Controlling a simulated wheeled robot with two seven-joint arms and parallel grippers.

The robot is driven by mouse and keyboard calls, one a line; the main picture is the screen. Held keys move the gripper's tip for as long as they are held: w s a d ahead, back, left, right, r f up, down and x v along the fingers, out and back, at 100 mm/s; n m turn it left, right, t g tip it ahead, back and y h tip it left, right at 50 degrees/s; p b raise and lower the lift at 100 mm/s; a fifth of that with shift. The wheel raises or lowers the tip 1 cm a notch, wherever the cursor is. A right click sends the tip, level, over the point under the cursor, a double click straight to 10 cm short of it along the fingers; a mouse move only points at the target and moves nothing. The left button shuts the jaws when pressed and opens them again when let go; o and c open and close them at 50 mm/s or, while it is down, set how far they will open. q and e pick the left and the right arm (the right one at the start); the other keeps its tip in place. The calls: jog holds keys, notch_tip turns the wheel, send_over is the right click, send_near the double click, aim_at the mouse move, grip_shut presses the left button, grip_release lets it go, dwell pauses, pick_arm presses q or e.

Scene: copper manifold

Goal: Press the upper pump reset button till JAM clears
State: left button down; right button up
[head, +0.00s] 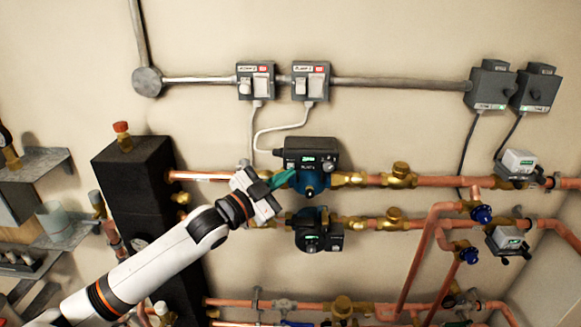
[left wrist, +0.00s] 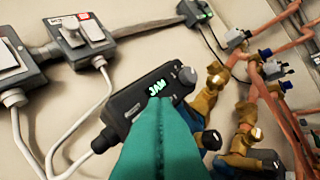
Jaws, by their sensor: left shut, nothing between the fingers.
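The upper pump (head: 312,152) has a black control box with a small lit green display, mounted on the upper copper line. In the left wrist view the pump's box (left wrist: 120,105) is tilted, and its display (left wrist: 157,89) reads JAM. A round grey knob (left wrist: 188,75) sits right of the display, and a small pale spot left of it. I cannot tell for certain which is the reset button. My right gripper is not in view.
A lower pump (head: 312,235) hangs below on a second copper line. Two switch boxes (head: 255,81) (head: 311,81) sit on the wall conduit above, with white cables running down. A black insulated block (head: 135,185) stands left. Valves and pipes fill the right side.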

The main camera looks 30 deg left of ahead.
pick_arm(q)
jog(key=shift+w, duration=0.1)
dwell(0.4)
jog(key=shift+w+a, duration=0.25)
jog(key=shift+w, duration=0.05)
jog(key=shift+w+a, duration=0.2)
jog(key=shift+w, duration=0.15)
dwell(0.8)
jog(key=shift+s, duration=0.1)
jog(key=shift+s+d+p, duration=0.45)
jog(key=shift+s+p, duration=0.1)
jog(key=shift+s, duration=0.1)
